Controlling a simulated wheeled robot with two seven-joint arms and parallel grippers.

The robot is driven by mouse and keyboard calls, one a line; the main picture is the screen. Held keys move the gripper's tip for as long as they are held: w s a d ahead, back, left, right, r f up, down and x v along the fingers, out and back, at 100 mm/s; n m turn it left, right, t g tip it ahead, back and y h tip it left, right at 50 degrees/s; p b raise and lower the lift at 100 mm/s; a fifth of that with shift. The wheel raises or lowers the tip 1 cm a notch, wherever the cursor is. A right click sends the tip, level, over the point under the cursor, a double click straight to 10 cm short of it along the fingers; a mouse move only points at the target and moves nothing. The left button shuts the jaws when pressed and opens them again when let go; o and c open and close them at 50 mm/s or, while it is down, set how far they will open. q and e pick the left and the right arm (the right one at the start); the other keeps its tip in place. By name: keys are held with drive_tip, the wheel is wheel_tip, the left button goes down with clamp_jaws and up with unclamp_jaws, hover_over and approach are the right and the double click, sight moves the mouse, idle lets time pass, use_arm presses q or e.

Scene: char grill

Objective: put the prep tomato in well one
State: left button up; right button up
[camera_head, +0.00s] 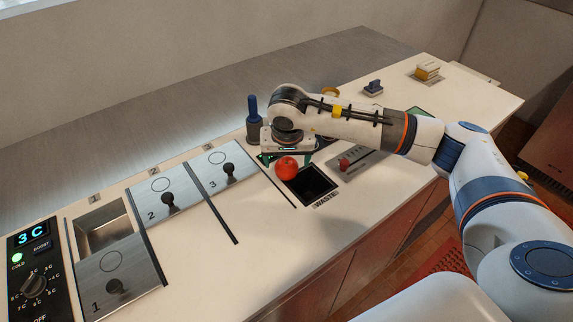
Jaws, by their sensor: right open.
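The red tomato (287,169) is on the counter side of the waste opening, beside its upper left edge. My right gripper (287,159) is directly over and behind the tomato, pointing down, with its teal fingers apart on either side. I cannot tell whether the fingers touch the tomato. Well one (104,222) is an open metal bay at the left, with its lid (117,275) marked 1 drawn toward the front. My left gripper is out of view.
Lids marked 2 (163,205) and 3 (222,173) cover the neighbouring wells. The square waste opening (313,184) is close to the tomato. A blue-topped bottle (253,120) stands behind the gripper. A control panel (34,275) is at the far left.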

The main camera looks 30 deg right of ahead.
sight(286, 164)
drive_tip(key=shift+x, duration=1.55)
drive_tip(key=shift+w, duration=0.1)
drive_tip(key=shift+r, duration=0.1)
drive_tip(key=shift+c, duration=0.6)
drive_tip(key=c, duration=1.1)
wheel_tip(286, 164, up, 10)
drive_tip(key=shift+b, duration=0.95)
drive_tip(key=shift+a, duration=0.1)
